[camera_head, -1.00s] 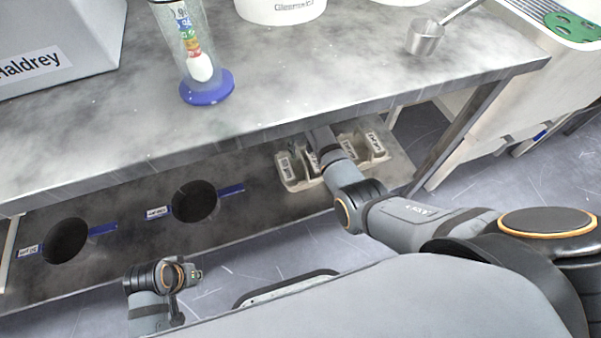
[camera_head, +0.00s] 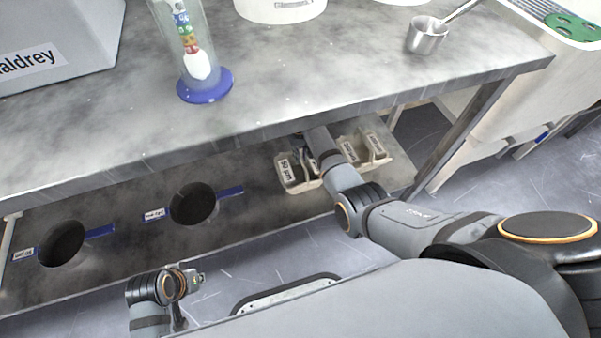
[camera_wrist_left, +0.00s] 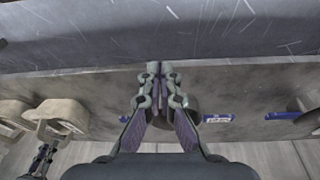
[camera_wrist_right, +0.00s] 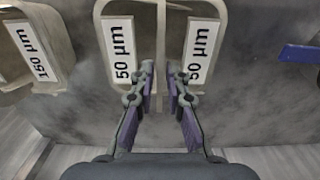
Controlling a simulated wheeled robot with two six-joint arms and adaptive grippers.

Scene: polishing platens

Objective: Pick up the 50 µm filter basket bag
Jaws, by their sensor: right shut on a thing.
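The 50 µm filter basket bag (camera_wrist_right: 111,22) is a beige open frame with a white "50 µm" label on each side of a thin middle bar. My right gripper (camera_wrist_right: 160,80) is shut on that middle bar, between the two labels. In the head view my right arm reaches under the table's front edge, and its fingertips are hidden there. My left gripper (camera_head: 196,278) is in front of the lower shelf, low at the left. In the left wrist view its fingertips (camera_wrist_left: 160,70) are together, with nothing seen between them.
A 150 µm basket (camera_wrist_right: 38,45) stands left of the held one. Beige baskets (camera_head: 376,150) sit on the lower shelf (camera_head: 120,255), which has round holes (camera_head: 193,204) with blue labelled strips. The table edge (camera_head: 250,137) overhangs my right arm. A clear cylinder (camera_head: 205,92) stands above.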

